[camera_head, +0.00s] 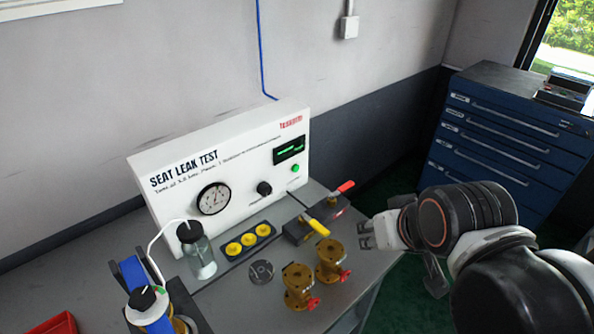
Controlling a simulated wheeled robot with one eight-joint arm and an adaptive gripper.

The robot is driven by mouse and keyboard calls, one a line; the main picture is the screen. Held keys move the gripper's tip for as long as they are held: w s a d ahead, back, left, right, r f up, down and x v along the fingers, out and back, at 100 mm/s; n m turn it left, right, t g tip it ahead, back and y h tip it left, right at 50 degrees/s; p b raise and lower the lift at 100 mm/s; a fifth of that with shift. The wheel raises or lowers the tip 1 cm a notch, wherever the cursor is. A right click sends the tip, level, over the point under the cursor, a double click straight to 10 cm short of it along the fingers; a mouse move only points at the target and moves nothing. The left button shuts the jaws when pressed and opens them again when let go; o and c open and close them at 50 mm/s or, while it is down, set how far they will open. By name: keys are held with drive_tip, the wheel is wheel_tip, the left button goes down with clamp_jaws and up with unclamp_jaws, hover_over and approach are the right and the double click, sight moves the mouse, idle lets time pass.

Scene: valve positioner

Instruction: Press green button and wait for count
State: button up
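The white "SEAT LEAK TEST" panel (165,206) stands tilted back on the grey bench. A small round green button (295,168) is near its right end. Above the button is a dark display (289,150) with green marks, too small to read. My gripper (364,232) is at the right, in front of the panel and to the right of the yellow-handled lever. It is clear of the button and points left. Its two fingertips show apart, with nothing between them.
A yellow-handled lever (318,227) and a red-handled lever (345,186) stick out near my gripper. Two brass valves (299,286) (331,260), a glass bottle (199,252) and yellow discs (249,239) occupy the bench. A blue tool cabinet (490,150) stands behind right.

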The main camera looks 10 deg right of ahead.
clamp_jaws()
idle(1.0)
